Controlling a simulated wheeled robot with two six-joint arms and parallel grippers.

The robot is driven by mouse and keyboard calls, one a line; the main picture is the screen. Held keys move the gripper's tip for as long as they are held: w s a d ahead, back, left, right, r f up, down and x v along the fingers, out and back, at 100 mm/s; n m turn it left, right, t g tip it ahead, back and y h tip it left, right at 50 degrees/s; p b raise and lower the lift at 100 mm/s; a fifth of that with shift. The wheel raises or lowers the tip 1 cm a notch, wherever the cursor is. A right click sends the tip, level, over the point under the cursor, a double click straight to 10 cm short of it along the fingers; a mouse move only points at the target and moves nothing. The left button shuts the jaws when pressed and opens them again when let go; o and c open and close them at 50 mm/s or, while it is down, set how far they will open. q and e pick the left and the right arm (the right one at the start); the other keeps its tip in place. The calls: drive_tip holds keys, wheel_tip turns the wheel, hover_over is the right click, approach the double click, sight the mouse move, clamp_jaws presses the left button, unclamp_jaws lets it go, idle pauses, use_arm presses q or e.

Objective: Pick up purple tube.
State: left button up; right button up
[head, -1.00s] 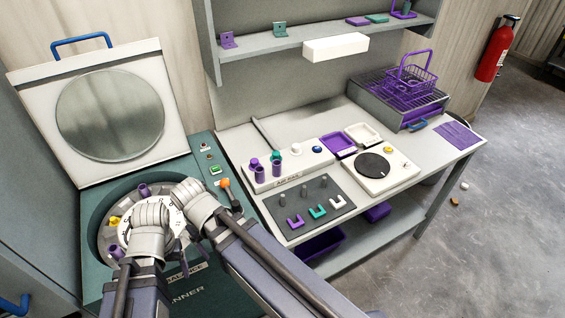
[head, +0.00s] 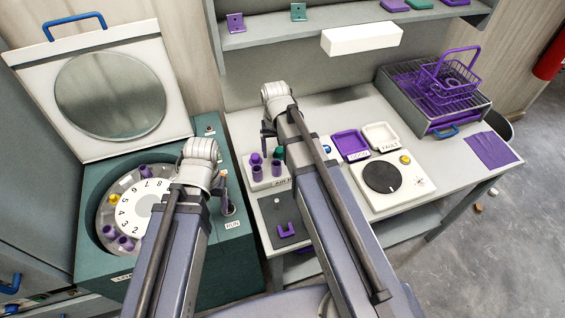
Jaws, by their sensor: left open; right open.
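Several purple tubes show. One purple tube (head: 146,171) stands at the upper rim of the round numbered rotor (head: 133,205). Two more (head: 108,231) (head: 125,243) sit at its lower left, beside a yellow piece (head: 113,199). On the bench rack, purple tubes (head: 257,171) (head: 276,169) stand in front, with a purple-topped and a green one behind. My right gripper (head: 267,136) is open, pointing down just above the rack's back row. My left gripper (head: 222,184) is open and empty at the right edge of the centrifuge. My arms hide part of the rack and rotor.
The centrifuge lid (head: 110,95) stands open at the left. A dial box (head: 385,185), a purple tray (head: 350,145), a white tray (head: 381,136) and a wire basket (head: 448,80) are on the bench (head: 340,105). A shelf (head: 350,22) hangs above.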

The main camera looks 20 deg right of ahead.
sight(277, 165)
wheel_tip(277, 165, down, 3)
drive_tip(key=b, duration=0.2)
drive_tip(key=shift+r+b, duration=0.1)
drive_tip(key=shift+b, duration=0.25)
use_arm(q)
wheel_tip(277, 165, down, 3)
drive_tip(key=shift+r, duration=0.15)
use_arm(e)
drive_tip(key=shift+a+r, duration=0.1)
use_arm(q)
wheel_tip(277, 165, down, 5)
drive_tip(key=b, duration=0.5)
use_arm(e)
wheel_tip(277, 165, down, 5)
drive_tip(key=shift+s+f, duration=0.1)
drive_tip(key=shift+f, duration=0.05)
clamp_jaws()
